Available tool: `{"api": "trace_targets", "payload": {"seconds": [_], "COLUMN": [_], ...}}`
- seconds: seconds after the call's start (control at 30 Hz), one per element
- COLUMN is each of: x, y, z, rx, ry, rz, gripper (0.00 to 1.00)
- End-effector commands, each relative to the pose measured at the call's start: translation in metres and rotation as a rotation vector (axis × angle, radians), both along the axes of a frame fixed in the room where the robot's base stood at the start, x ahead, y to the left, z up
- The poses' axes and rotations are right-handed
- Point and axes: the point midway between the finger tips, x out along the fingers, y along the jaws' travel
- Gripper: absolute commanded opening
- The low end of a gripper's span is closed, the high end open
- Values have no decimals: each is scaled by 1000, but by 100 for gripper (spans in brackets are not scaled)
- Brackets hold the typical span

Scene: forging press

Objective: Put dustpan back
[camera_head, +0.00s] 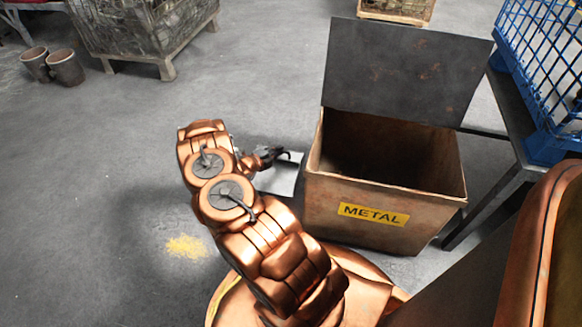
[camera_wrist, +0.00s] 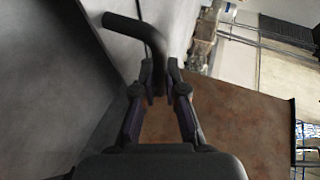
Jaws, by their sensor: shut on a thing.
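The dustpan (camera_head: 284,183) is a light grey pan with a dark bent handle. In the head view it hangs beside the left wall of the rusty metal bin, partly hidden by my arm. My gripper (camera_head: 268,155) is shut on its handle. In the wrist view the dark handle (camera_wrist: 138,24) bends down between the fingertips of my gripper (camera_wrist: 160,80). The grey pan (camera_wrist: 118,45) shows to the left of the handle. I cannot tell whether the pan touches the bin or the floor.
The bin (camera_head: 330,205) bears a yellow METAL label, and its dark lid (camera_head: 400,75) stands open. Yellow powder (camera_head: 186,247) lies on the floor at left. A dark table (camera_head: 505,130) with a blue wire crate (camera_head: 545,70) stands right. Two pots (camera_head: 66,68) and a crate (camera_head: 140,35) stand back left.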

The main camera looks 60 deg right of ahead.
Motion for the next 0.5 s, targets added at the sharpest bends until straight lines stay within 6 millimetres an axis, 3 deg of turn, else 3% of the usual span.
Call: {"api": "trace_targets", "payload": {"seconds": [0.13, 0.5], "x": [-21, -51], "y": [-8, -20], "z": [-2, -4], "rx": [3, -1], "ry": [2, -2], "rz": [-4, -1], "gripper": [0, 0]}}
